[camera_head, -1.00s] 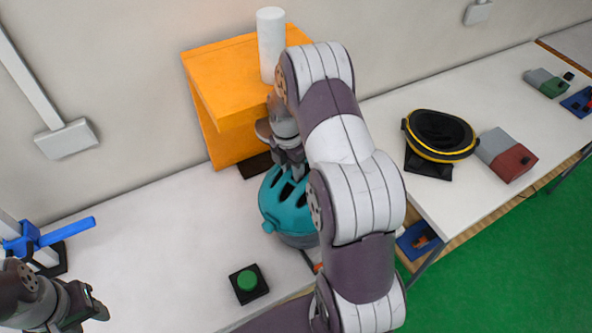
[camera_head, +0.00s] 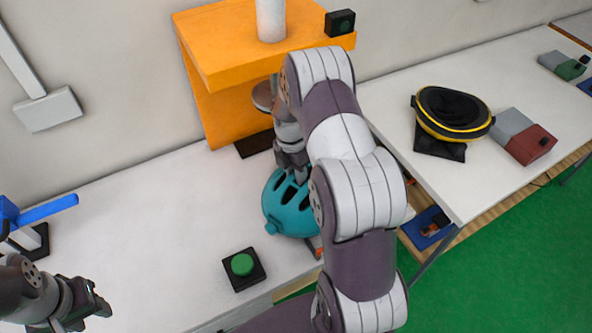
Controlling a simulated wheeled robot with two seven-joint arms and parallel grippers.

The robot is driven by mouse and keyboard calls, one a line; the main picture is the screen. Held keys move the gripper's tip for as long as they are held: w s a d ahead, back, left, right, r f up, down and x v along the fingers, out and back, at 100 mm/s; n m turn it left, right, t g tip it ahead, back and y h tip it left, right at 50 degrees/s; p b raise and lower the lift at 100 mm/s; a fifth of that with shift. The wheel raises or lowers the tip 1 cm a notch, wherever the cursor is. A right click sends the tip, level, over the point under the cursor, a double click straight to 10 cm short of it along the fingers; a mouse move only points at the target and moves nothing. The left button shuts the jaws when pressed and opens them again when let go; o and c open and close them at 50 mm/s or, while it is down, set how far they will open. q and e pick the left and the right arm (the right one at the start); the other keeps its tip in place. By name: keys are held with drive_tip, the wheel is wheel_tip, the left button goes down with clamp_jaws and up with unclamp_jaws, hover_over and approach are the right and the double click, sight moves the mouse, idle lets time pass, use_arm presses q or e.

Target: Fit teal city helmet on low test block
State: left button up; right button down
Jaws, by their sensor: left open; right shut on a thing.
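The teal helmet (camera_head: 287,208) with dark vent slots is at the front part of the white table, left of my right forearm, which hides its right side. My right gripper (camera_head: 294,172) is shut on the top of the teal helmet from above. I cannot tell whether the helmet touches the table. My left gripper (camera_head: 100,307) is open and empty at the lower left, well away from the helmet. I cannot make out a low test block; it may be hidden behind my arm or under the helmet.
An orange stand (camera_head: 225,75) with a white post (camera_head: 270,20) and a black box (camera_head: 340,22) rises behind. A green button (camera_head: 242,265) sits near the front. A blue-armed device (camera_head: 40,212) is at left. A black-yellow helmet (camera_head: 450,113) and a grey-red box (camera_head: 525,138) stand right.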

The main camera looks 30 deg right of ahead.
drive_tip(key=shift+f, duration=0.4)
drive_tip(key=shift+r, duration=0.1)
drive_tip(key=shift+s, duration=0.1)
drive_tip(key=shift+p, duration=0.35)
drive_tip(key=shift+s+a+f, duration=0.1)
drive_tip(key=shift+s+f, duration=0.05)
drive_tip(key=shift+f, duration=0.15)
